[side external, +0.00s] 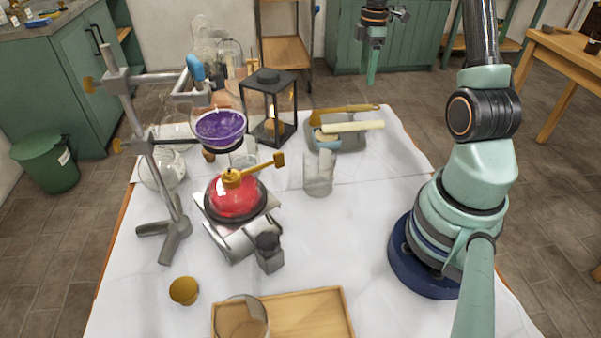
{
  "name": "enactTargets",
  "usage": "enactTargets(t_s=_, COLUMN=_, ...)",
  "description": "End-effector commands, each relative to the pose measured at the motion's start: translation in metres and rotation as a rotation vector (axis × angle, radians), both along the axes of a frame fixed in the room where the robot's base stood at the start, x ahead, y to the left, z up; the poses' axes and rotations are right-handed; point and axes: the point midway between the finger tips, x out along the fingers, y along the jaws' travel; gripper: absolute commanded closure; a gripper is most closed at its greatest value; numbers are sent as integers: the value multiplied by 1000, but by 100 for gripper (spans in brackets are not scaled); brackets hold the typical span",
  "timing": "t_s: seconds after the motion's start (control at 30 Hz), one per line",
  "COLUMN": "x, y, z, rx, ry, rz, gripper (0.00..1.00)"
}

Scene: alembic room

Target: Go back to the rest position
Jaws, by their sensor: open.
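My gripper (371,76) hangs in the air at the top of the side external view, right of centre, with its pale green fingers pointing down. The fingers overlap from this side, so the gap between them is hard to see. It touches nothing and nothing shows in it. It appears well above the white-covered table (345,235). My arm rises from its dark blue base at the table's right side and leaves the picture at the top.
A metal stand (150,165) holds a bowl of purple liquid (220,127). A red flask (236,198) sits on a burner. A black lantern (270,105), grey tray (350,139), glass beaker (318,175) and wooden tray (310,315) stand around. The table's right middle is clear.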

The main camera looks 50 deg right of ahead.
Motion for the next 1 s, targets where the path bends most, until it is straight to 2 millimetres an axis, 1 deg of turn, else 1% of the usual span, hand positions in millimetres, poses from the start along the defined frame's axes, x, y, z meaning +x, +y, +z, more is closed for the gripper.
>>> enactTargets(t_s=0.07, x=1, y=1, z=6, rx=-3, ry=-3, rz=-2, gripper=41)
enactTargets(t_s=0.13, x=4, y=7, z=13, rx=-8, ry=-8, rz=-12, gripper=41)
enactTargets(t_s=0.17, x=6, y=12, z=16, rx=-13, ry=-14, rz=-20, gripper=41)
enactTargets(t_s=0.27, x=15, y=38, z=35, rx=-33, ry=-43, rz=-68, gripper=41)
enactTargets(t_s=0.37, x=23, y=75, z=58, rx=-54, ry=-91, rz=-144, gripper=41)
enactTargets(t_s=0.4, x=25, y=91, z=66, rx=-60, ry=-112, rz=-177, gripper=41)
enactTargets(t_s=0.43, x=26, y=103, z=72, rx=-62, ry=-129, rz=-201, gripper=41)
enactTargets(t_s=0.6, x=22, y=169, z=100, rx=-54, ry=-227, rz=-342, gripper=41)
enactTargets(t_s=0.67, x=17, y=191, z=107, rx=-43, ry=-261, rz=-393, gripper=41)
enactTargets(t_s=0.7, x=13, y=206, z=111, rx=-32, ry=-285, rz=-426, gripper=41)
enactTargets(t_s=0.8, x=1, y=240, z=117, rx=5, ry=-340, rz=-507, gripper=41)
enactTargets(t_s=0.9, x=-12, y=269, z=121, rx=53, ry=-391, rz=-587, gripper=41)
enactTargets(t_s=1.0, x=-25, y=293, z=120, rx=105, ry=-427, rz=-657, gripper=41)
